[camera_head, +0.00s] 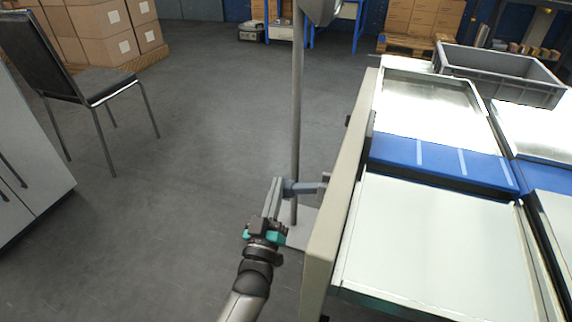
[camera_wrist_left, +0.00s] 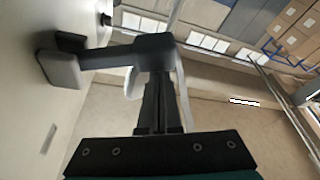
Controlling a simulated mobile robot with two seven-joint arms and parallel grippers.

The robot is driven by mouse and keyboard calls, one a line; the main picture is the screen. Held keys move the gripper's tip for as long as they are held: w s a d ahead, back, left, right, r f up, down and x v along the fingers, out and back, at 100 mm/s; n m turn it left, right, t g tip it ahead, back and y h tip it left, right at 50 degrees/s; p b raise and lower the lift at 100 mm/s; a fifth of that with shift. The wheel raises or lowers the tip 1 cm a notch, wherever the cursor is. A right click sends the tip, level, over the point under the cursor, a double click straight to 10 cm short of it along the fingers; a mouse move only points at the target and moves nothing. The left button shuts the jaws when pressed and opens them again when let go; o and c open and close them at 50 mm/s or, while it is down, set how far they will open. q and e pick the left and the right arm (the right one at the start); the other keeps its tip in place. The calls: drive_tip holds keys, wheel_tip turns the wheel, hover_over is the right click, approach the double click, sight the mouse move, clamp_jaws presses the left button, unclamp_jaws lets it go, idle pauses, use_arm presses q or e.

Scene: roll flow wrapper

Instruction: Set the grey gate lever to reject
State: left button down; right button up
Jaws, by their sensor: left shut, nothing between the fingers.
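The grey gate lever (camera_head: 305,188) sticks out to the left from the outer side of the pale machine wall in the head view. In the left wrist view the lever (camera_wrist_left: 108,57) is a dark bar that runs from a block near the wall to just beyond my fingertips. My left gripper (camera_head: 275,185) is shut with nothing between its fingers. Its fingers (camera_wrist_left: 157,85) are at the lever's free end; I cannot tell whether they touch it. Any position marks for the lever are not readable. My right gripper is not in view.
The machine's pale side wall (camera_head: 337,195) stands right of my left gripper. A grey post (camera_head: 297,100) rises just behind it from a floor plate. A grey crate (camera_head: 495,72) sits on the machine. A chair (camera_head: 85,85) and open floor (camera_head: 190,170) lie left.

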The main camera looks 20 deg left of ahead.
use_arm(q)
drive_tip(key=shift+d+f+n+y, duration=0.15)
drive_tip(key=shift+f+n+y, duration=0.35)
drive_tip(key=shift+n, duration=0.4)
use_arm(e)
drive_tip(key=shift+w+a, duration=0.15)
use_arm(q)
drive_tip(key=shift+f+g, duration=0.2)
drive_tip(key=shift+g, duration=0.1)
wheel_tip(320, 180, up, 4)
drive_tip(key=a+r+p, duration=0.1)
drive_tip(key=a+p, duration=0.1)
drive_tip(key=p, duration=0.1)
drive_tip(key=f+p+v, duration=0.1)
drive_tip(key=p+v, duration=0.1)
drive_tip(key=v, duration=0.8)
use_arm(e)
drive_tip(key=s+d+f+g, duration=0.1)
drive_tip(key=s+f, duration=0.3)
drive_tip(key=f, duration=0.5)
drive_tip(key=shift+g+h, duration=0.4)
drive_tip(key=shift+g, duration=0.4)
